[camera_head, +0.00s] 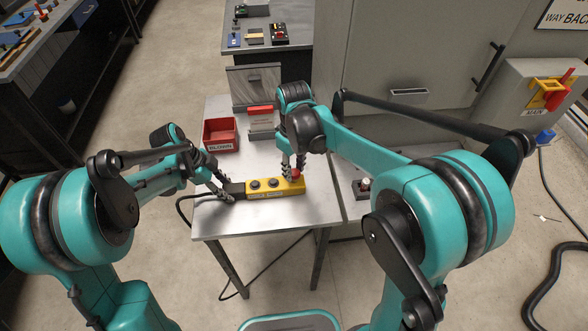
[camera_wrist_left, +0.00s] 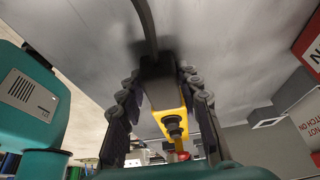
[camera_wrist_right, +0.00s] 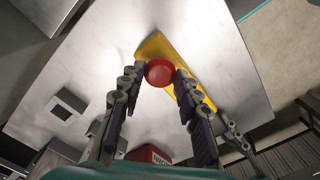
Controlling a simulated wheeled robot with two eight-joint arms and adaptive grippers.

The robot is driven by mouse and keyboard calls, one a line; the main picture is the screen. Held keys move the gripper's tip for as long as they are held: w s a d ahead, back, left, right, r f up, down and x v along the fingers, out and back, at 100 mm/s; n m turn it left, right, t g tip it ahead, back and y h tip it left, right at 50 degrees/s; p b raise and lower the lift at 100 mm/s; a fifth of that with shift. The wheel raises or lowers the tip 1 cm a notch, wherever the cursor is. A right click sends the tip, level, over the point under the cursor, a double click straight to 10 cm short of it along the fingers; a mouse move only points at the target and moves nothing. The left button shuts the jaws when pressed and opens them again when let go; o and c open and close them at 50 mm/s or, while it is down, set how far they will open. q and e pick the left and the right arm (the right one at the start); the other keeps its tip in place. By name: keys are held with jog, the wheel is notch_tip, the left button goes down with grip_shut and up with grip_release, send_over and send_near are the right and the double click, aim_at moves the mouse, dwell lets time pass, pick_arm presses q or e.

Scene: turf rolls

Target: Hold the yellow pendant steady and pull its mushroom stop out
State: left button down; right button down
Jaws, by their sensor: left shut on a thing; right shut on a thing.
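The yellow pendant (camera_head: 275,190) lies on the metal table, with two black buttons on its top face and a black cable end at its left. My left gripper (camera_head: 230,190) is shut on the pendant's black end; in the left wrist view the fingers (camera_wrist_left: 160,105) stand on both sides of that end. The red mushroom stop (camera_wrist_right: 159,72) is at the pendant's right end. My right gripper (camera_wrist_right: 162,82) is shut on it from above, one fingertip at each side of the red head. In the head view the stop (camera_head: 296,174) is partly hidden by the fingers.
A red bin (camera_head: 221,134) stands on the table behind the pendant, beside a grey stand (camera_head: 262,128) with a red part. A small box with a pale knob (camera_head: 363,186) sits to the right. The black cable (camera_head: 181,208) runs off the table's left edge. The table front is clear.

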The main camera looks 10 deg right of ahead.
aim_at(294, 172)
jog(key=c, duration=1.1)
grip_release()
jog(key=shift+o, duration=0.2)
notch_tip(294, 172, up, 12)
pick_arm(q)
jog(key=c, duration=1)
grip_release()
jog(key=shift+w+a, duration=0.1)
